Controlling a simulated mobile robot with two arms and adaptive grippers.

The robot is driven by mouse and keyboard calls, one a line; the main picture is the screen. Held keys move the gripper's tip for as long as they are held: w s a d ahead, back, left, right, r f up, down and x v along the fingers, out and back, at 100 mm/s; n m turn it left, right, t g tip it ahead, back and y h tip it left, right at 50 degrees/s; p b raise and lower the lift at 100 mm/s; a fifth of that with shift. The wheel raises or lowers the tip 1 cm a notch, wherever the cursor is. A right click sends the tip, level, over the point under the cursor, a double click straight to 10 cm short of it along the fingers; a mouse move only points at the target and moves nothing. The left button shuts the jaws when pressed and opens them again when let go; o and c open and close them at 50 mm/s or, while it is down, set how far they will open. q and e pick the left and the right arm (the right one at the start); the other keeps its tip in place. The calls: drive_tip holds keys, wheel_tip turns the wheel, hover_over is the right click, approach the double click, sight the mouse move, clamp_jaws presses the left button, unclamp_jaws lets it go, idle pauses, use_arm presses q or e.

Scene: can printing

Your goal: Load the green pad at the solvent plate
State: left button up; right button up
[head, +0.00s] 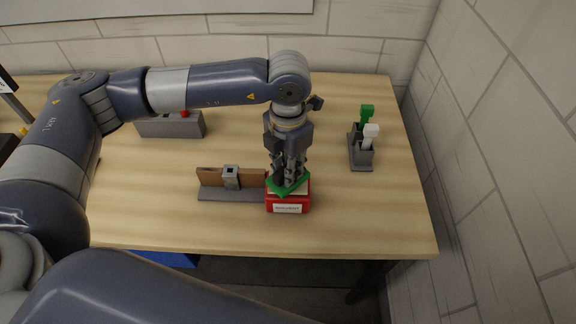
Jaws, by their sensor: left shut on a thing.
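My left gripper (289,174) points down over the red box (305,206), which has a white label on its front and a pale top. The fingers are shut on a green pad (284,188), which sits tilted in the picture at the top of the red box. I cannot tell whether the pad touches the pale top. The label is too small to read, so I cannot tell whether this box is the solvent plate. My right gripper is not in view.
A grey stand with a brown panel (210,177) is just left of the red box. A grey block (157,128) with a red part is at the back. A grey holder (361,160) with a green-topped (367,111) and a white-topped piece (371,131) stands right. The table's right front is clear.

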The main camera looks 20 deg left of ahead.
use_arm(q)
drive_tip(key=shift+f+b, duration=0.3)
drive_tip(key=shift+f, duration=0.05)
idle(0.6)
drive_tip(key=shift+r, duration=0.1)
idle(0.4)
drive_tip(key=shift+r+p, duration=1.35)
drive_tip(key=shift+r, duration=2.1)
